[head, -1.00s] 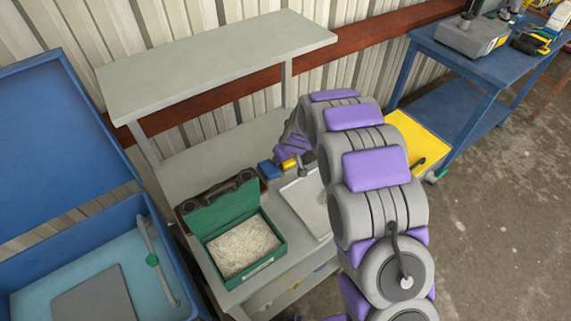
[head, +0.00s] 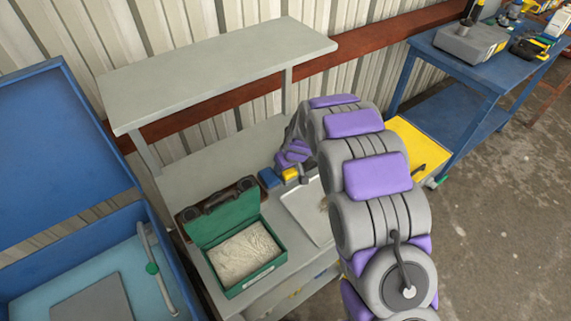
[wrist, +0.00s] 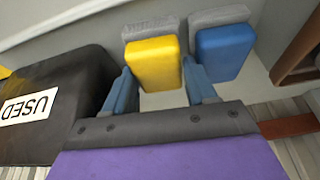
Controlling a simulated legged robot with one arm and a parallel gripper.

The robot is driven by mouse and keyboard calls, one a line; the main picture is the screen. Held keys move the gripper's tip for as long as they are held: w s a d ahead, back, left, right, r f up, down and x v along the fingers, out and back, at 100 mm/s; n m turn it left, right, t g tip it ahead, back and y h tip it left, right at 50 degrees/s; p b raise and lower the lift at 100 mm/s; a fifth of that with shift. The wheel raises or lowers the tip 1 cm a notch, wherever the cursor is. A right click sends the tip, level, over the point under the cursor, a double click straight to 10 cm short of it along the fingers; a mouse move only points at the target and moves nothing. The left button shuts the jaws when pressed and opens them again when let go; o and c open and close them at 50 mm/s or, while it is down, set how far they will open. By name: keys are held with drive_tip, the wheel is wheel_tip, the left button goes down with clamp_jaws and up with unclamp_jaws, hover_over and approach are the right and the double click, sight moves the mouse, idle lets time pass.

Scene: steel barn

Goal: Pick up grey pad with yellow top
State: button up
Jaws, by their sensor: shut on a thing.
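The grey pad with the yellow top (wrist: 155,64) is between the two blue fingers of my gripper (wrist: 160,88) in the wrist view. Its yellow face is toward the camera and its grey part shows at the far end. My gripper is shut on it. In the head view the yellow top (head: 290,174) shows small on the grey bench, just below my gripper (head: 302,170), which is partly hidden by my arm. I cannot tell whether the pad touches the bench.
A grey pad with a blue top (wrist: 225,48) lies close to the right in the wrist view. A black box labelled USED (wrist: 60,105) is at left. In the head view, a green box (head: 240,265) and a pale tray (head: 302,207) share the bench with a brown case (head: 215,200).

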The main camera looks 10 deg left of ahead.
wheel_tip(320, 180, up, 16)
drive_tip(key=w+p, duration=0.1)
drive_tip(key=p, duration=0.2)
drive_tip(key=shift+a+r, duration=0.2)
